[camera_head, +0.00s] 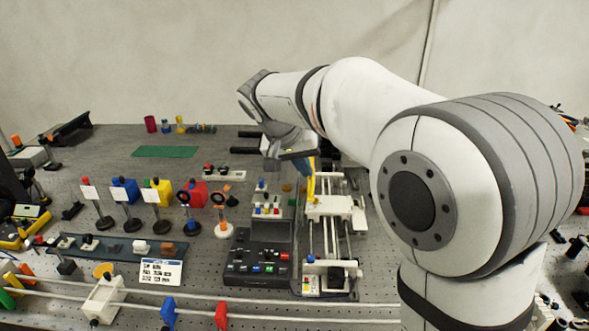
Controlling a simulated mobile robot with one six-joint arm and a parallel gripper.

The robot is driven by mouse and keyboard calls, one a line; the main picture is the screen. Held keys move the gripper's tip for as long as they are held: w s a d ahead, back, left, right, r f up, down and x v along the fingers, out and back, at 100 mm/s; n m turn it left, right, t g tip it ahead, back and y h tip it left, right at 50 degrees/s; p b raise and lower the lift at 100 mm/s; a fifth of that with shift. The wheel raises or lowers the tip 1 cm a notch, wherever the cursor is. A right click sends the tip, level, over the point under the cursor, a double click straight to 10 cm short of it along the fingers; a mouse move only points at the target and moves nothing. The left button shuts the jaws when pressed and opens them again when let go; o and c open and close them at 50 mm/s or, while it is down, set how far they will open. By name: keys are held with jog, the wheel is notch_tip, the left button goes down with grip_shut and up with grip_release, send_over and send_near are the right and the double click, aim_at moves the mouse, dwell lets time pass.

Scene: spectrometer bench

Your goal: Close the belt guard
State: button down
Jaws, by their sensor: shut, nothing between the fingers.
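A belt-driven rail unit (328,237) runs front to back right of the bench's middle, with a white carriage (328,207) on its rails. I cannot clearly tell which part is the belt guard; a faint clear panel seems to stand along the unit's left side. A yellow and blue upright piece (311,184) stands at the unit's far end. My gripper (297,155) is shut and empty, just above and left of that piece; I cannot tell whether they touch. My wrist and arm hide the area behind.
A dark control box (258,263) with coloured buttons stands close on the left of the unit. Several optic mounts and coloured blocks (158,192) stand farther left. A green mat (165,151) lies at the back left. Pale rods (215,298) cross the front.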

jog(key=d+f+m+y+b, duration=0.1)
jog(key=d+f+y+b, duration=0.2)
jog(key=d, duration=0.3)
jog(key=d+f+y+b, duration=0.3)
jog(key=d+b, duration=0.1)
jog(key=d, duration=0.3)
jog(key=d+f+y+b, duration=0.3)
jog(key=f+y+b, duration=0.1)
jog(key=f+b, duration=0.2)
jog(key=d+f+m+t+y+b, duration=0.1)
jog(key=d+f+y+b, duration=0.3)
jog(key=f+b, duration=0.3)
jog(key=shift+s+d+f+m, duration=0.2)
jog(key=shift+s+f+m, duration=0.15)
jog(key=shift+f, duration=0.3)
